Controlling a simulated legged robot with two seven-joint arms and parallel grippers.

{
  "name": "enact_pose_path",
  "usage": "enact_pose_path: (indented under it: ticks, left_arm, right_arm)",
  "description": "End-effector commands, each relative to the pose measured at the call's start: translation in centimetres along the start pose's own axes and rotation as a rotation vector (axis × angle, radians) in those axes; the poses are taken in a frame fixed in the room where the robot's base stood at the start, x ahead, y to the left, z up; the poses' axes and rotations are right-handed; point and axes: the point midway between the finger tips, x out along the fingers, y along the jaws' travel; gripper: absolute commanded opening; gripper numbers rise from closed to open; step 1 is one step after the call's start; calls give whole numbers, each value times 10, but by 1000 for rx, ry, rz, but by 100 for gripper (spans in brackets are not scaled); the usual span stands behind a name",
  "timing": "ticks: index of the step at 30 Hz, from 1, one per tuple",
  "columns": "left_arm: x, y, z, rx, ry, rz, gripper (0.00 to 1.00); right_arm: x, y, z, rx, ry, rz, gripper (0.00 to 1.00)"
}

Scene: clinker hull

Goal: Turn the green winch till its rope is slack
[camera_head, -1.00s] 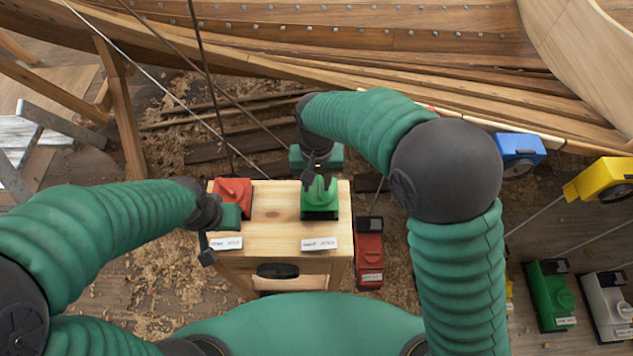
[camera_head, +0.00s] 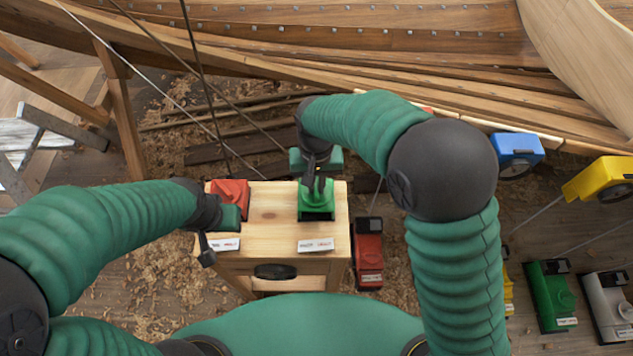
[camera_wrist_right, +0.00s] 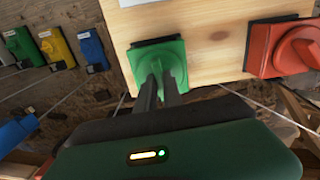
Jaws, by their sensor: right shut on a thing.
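The green winch (camera_head: 318,212) sits on the right side of the wooden bench top. My right gripper (camera_head: 317,182) reaches down onto it from behind. In the right wrist view, its two dark fingers (camera_wrist_right: 160,88) are shut on the raised knob of the green winch (camera_wrist_right: 172,57). Ropes (camera_head: 215,130) run straight from behind the bench up to the left. I cannot tell which belongs to the green winch.
The wooden bench (camera_head: 270,215) carries white labels in front of both winches. A dark red unit (camera_head: 368,250) stands right of it. Blue (camera_head: 517,150), yellow (camera_head: 603,180), another green (camera_head: 551,293) and grey (camera_head: 607,300) units are further right. The planked hull (camera_head: 400,45) crosses the back.

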Motion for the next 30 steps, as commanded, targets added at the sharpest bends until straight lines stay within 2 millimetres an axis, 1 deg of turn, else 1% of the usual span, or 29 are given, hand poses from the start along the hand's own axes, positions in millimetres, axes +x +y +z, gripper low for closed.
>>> enact_pose_path:
  ticks: [8, 21, 30]
  left_arm:
    - [-12, 0, -3, 0, 0, 0, 33]
    - [-40, 0, -9, 0, 0, 0, 33]
    - [-52, 0, -12, 0, 0, 0, 33]
  right_arm:
    - [-3, 0, -1, -104, 1, 0, 0]
    - [-4, 1, -2, -456, 2, 0, 0]
    - [-2, 0, -2, -650, 3, 0, 0]
